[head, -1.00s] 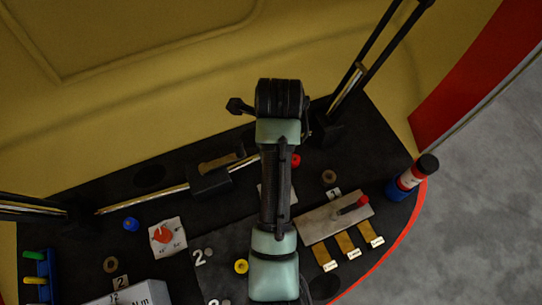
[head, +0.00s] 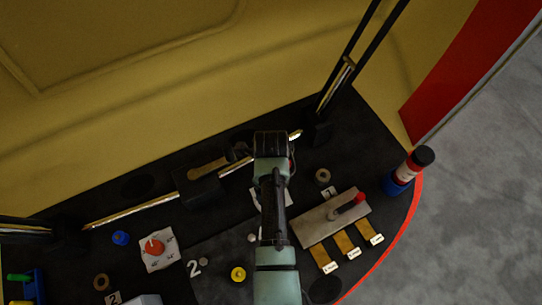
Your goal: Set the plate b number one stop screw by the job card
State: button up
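My arm comes up from the lower middle of the head view, and its black end (head: 270,145) is over the middle of the dark bench. The fingers are hidden under it, so I cannot tell whether they hold anything. A grey metal plate (head: 317,227) with a red-tipped lever (head: 350,205) lies right of the arm. Several brass strips (head: 344,243) with small white labels lie along its lower edge. A label "1" stands by its upper edge. I cannot make out which thing is plate b, the stop screw or the job card.
A white square with a red dial (head: 155,247) lies left of the arm, with blue (head: 120,238) and yellow (head: 238,273) knobs nearby. A rod with a dark block (head: 198,188) crosses behind. A black-capped bottle (head: 414,168) stands at the red right edge. A yellow wall rises behind.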

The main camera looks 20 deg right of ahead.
jog(key=shift+f, duration=0.3)
grip_shut()
dwell(0.3)
jog(key=shift+r+n, duration=0.1)
jog(key=shift+n, duration=0.2)
